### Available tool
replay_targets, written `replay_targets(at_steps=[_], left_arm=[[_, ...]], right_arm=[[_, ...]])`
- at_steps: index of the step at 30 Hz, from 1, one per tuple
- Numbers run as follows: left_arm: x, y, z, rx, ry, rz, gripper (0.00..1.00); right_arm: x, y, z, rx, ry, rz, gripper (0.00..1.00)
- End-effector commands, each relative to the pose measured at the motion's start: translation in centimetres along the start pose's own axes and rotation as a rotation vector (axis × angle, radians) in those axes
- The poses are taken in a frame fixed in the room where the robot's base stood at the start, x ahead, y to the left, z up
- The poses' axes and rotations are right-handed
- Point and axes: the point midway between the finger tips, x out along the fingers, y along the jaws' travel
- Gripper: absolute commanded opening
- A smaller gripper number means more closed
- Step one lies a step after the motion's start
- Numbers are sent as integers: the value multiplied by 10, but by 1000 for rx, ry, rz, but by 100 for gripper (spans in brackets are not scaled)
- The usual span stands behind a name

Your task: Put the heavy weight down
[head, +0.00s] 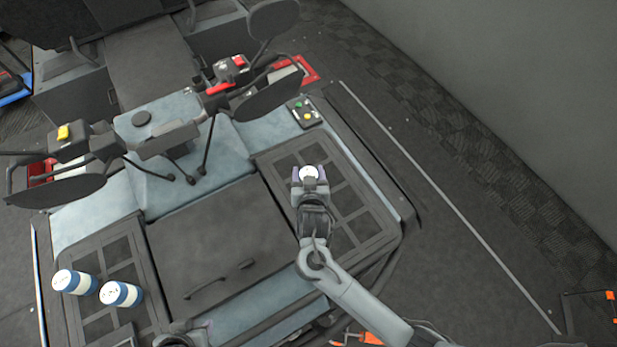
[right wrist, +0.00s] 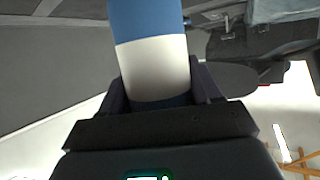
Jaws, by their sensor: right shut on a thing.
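My right gripper (head: 309,176) is shut on a blue and white cylindrical weight (head: 309,172), over the right-hand grid panel (head: 344,199). In the head view only the weight's white end shows. In the right wrist view the weight (right wrist: 152,65) stands between the two fingers (right wrist: 158,92), blue band beyond the white one. I cannot tell whether it touches the panel.
A dark flat panel (head: 215,240) with handles lies between the grid panels. Behind are handlebars with mirrors (head: 268,94) and a small box with green and yellow buttons (head: 305,113). The right grid panel has free room around the held weight.

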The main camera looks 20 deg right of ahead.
Motion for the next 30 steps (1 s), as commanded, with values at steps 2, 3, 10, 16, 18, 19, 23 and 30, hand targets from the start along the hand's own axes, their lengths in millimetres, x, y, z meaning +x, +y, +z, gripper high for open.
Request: replay_targets(at_steps=[2,3,10,16,18,19,23,30], left_arm=[[-1,-1,0,3,0,-2,43],[-1,-1,0,4,0,-3,43],[-1,-1,0,4,0,-3,43],[-1,0,0,2,0,-1,43],[0,0,0,0,1,0,43],[0,0,0,-1,1,1,43],[0,2,0,-6,1,5,43],[0,2,-1,-8,2,6,43]], right_arm=[[4,0,9,-3,1,0,10],[5,0,12,-1,1,-1,10],[9,0,21,2,4,-2,10],[9,0,21,2,3,-2,10],[9,0,23,2,3,-2,10],[10,0,24,2,2,-2,10],[10,0,25,0,-1,-1,78],[10,0,25,0,-1,-1,88]])
